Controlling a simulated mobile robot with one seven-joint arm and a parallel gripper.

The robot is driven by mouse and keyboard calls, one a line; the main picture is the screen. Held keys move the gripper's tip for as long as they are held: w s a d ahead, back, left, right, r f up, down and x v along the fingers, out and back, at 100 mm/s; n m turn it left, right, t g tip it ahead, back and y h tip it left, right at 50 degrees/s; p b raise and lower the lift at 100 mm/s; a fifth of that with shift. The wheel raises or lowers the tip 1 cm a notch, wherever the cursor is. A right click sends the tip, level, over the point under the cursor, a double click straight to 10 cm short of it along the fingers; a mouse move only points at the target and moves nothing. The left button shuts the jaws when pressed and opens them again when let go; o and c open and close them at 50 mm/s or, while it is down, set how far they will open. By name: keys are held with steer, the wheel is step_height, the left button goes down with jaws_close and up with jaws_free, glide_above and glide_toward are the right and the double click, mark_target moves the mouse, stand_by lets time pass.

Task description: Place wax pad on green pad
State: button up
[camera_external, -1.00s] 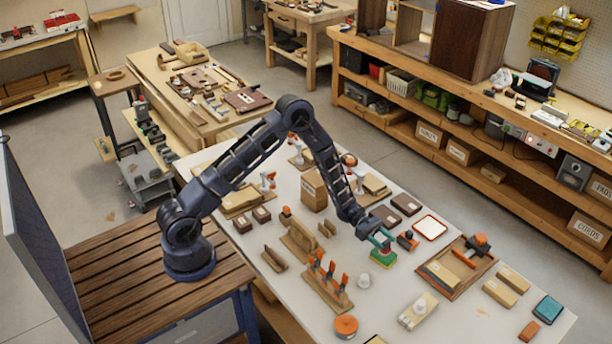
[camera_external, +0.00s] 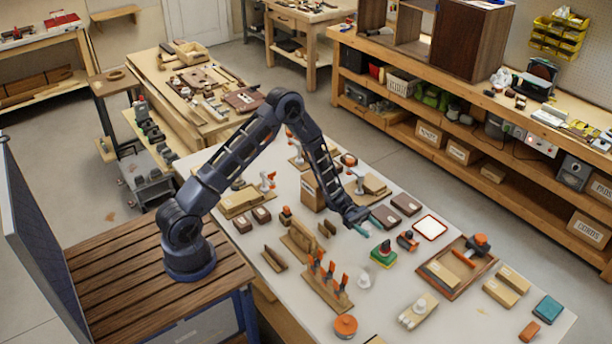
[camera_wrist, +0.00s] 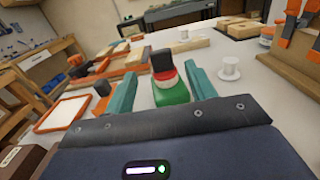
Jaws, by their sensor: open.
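The green pad (camera_external: 383,261) lies on the white bench top, with a yellowish layer along its edge. A small dark and reddish piece (camera_external: 386,246), which may be the wax pad, sits on top of it. In the wrist view the green pad (camera_wrist: 172,96) shows between the fingers. The piece on it has a white and red lower part (camera_wrist: 166,75) and a black block-like top (camera_wrist: 162,59). My gripper (camera_external: 367,226) is open and empty, up and back from the pad. Its teal fingers frame the stack in the wrist view (camera_wrist: 161,70), apart from it.
An orange-and-black tool (camera_external: 407,241) and a red-rimmed white tray (camera_external: 431,228) lie right of the pad. A white knobbed piece (camera_external: 364,281) stands in front. A wooden rack with orange-handled tools (camera_external: 328,285) is front left. Dark blocks (camera_external: 405,204) lie behind.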

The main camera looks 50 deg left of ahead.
steer(key=s+a+r+m+g+y, duration=0.2)
steer(key=s+a+r+m+y, duration=0.3)
steer(key=s+r, duration=0.45)
steer(key=s+a+r+m+g+y, duration=0.1)
steer(key=s+a+r+m+y, duration=0.45)
steer(key=r, duration=0.75)
steer(key=s+a+r+m+t+y, duration=0.3)
steer(key=s+a+r, duration=0.2)
steer(key=s+a, duration=0.5)
steer(key=s+a+r+m+t+y, duration=0.4)
steer(key=s+a, duration=0.5)
steer(key=s, duration=0.5)
step_height(320, 180, up, 3)
steer(key=shift+a+f+t, duration=0.2)
steer(key=shift+a+t, duration=0.1)
steer(key=shift+a, duration=0.1)
